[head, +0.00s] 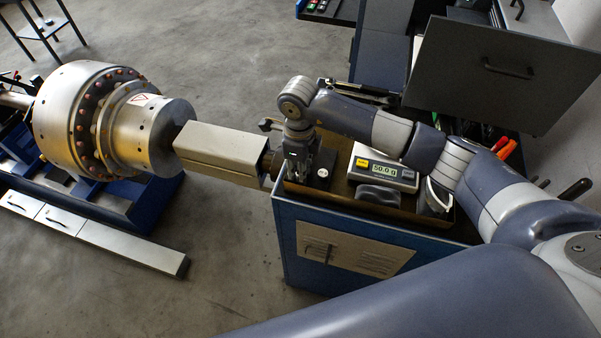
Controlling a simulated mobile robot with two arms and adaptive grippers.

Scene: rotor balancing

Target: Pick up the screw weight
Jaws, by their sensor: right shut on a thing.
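My right gripper (303,170) points down at the left end of the shallow tray (365,204) on the blue cabinet. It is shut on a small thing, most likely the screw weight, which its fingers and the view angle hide. No screw weight shows clearly. A small dark block with a white spot (323,173) is right beside the fingers; I cannot tell whether they touch it. The scale (384,170) in the tray reads 50.0 g. My left gripper is not in view.
A large metal rotor (85,115) sits on a blue machine base at the left. A long grey box-shaped arm (220,148) reaches from near the rotor to the cabinet (345,245). A dark panel with a handle (508,72) stands behind. Orange-handled tools (504,147) are at the right.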

